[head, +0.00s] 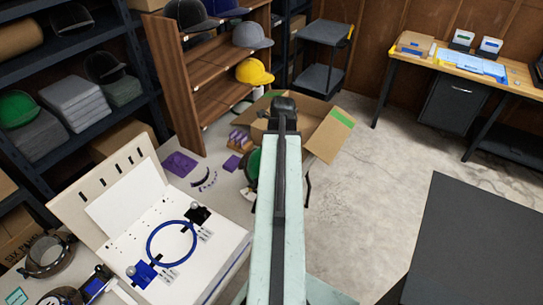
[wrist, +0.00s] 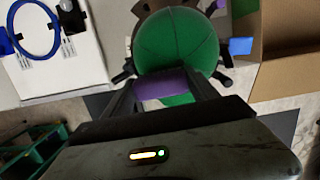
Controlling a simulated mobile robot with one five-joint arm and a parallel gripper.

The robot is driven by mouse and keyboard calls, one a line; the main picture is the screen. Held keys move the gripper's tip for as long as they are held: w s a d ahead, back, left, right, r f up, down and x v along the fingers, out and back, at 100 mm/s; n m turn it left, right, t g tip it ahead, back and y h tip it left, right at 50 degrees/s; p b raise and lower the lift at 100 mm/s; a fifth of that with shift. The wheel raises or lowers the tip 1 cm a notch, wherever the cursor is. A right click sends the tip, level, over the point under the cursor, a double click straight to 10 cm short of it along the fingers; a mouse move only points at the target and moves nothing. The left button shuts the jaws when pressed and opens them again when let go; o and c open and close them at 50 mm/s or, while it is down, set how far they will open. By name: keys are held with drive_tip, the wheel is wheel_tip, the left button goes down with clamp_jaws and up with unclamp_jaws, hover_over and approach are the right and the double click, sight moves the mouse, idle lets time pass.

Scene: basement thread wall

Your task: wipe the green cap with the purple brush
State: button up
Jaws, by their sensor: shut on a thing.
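My gripper (wrist: 166,80) is shut on the purple brush (wrist: 158,90), whose purple body shows between the two dark fingers in the wrist view. The green cap (wrist: 178,42) fills the upper middle of that view, just beyond the brush, and its green also shows beside the brush. I cannot tell whether the brush touches the cap. In the head view, the green cap (head: 254,163) is partly hidden behind my arm, at the table's far right end. My gripper (head: 284,106) is at the arm's far end there, and the brush is hidden.
An open cardboard box (head: 325,130) stands just beyond the cap. A wooden rack (head: 195,80) holds other caps. Purple cloth (head: 180,164) and a white board with a blue ring (head: 172,243) lie on the table. Another green cap (head: 17,108) is on the left shelf.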

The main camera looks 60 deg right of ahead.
drive_tip(key=shift+d, duration=0.1)
drive_tip(key=shift+d+r, duration=0.15)
drive_tip(key=shift+d, duration=3.6)
drive_tip(key=shift+s+a+f, duration=0.1)
drive_tip(key=shift+a+f, duration=0.1)
drive_tip(key=shift+a, duration=1.8)
drive_tip(key=shift+a+r, duration=0.1)
drive_tip(key=shift+a, duration=1.85)
drive_tip(key=shift+d, duration=0.1)
